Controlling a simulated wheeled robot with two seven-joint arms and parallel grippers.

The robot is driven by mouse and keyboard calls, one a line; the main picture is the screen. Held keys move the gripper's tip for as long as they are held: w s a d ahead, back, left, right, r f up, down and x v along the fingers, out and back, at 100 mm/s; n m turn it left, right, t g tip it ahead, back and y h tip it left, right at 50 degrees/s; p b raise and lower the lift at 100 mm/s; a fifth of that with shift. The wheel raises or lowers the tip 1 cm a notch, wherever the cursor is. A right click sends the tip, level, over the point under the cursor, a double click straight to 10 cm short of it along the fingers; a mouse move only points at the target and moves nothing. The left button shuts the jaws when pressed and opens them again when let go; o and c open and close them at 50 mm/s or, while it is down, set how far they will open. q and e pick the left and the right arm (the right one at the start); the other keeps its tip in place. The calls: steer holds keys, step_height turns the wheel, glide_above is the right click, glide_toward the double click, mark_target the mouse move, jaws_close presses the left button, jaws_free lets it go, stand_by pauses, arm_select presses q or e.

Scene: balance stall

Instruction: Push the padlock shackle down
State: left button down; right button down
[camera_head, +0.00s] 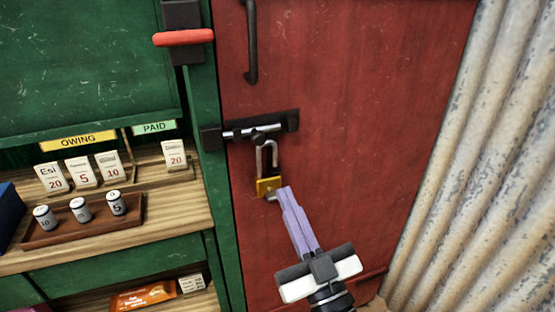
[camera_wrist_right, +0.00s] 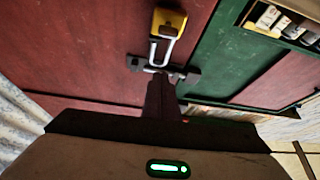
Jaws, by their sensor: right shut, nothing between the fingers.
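The yellow padlock body (camera_head: 268,187) hangs at the red door, below the bolt. Its grey shackle (camera_head: 260,160) stands tall above the body and reaches up to the bolt; whether both legs enter the body is too small to tell. My right gripper (camera_head: 283,191) is shut and empty, its purple fingers pointing up, with the tips at the right side of the padlock body. I cannot tell whether they touch it. In the right wrist view the padlock (camera_wrist_right: 169,22) appears upside down, beyond the dark fingers (camera_wrist_right: 161,82). My left gripper is out of view.
The dark bolt (camera_head: 285,122) crosses from the red door (camera_head: 350,110) to the green frame. A red-handled lever (camera_head: 183,37) is above it. At left are a shelf with price cards (camera_head: 84,171) and a tray (camera_head: 60,237) of weights. A corrugated wall (camera_head: 470,190) stands right.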

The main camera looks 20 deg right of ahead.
mark_target(268, 132)
steer(key=shift+t+h, duration=0.4)
steer(key=x, duration=0.3)
steer(key=r+p+x, duration=0.1)
steer(key=x, duration=0.2)
steer(key=s+x, duration=0.1)
steer(key=x, duration=0.2)
steer(key=shift+w+d+r+p, duration=0.2)
steer(key=shift+d+r+p, duration=0.1)
steer(key=shift+w+r, duration=0.3)
steer(key=shift+w, duration=0.35)
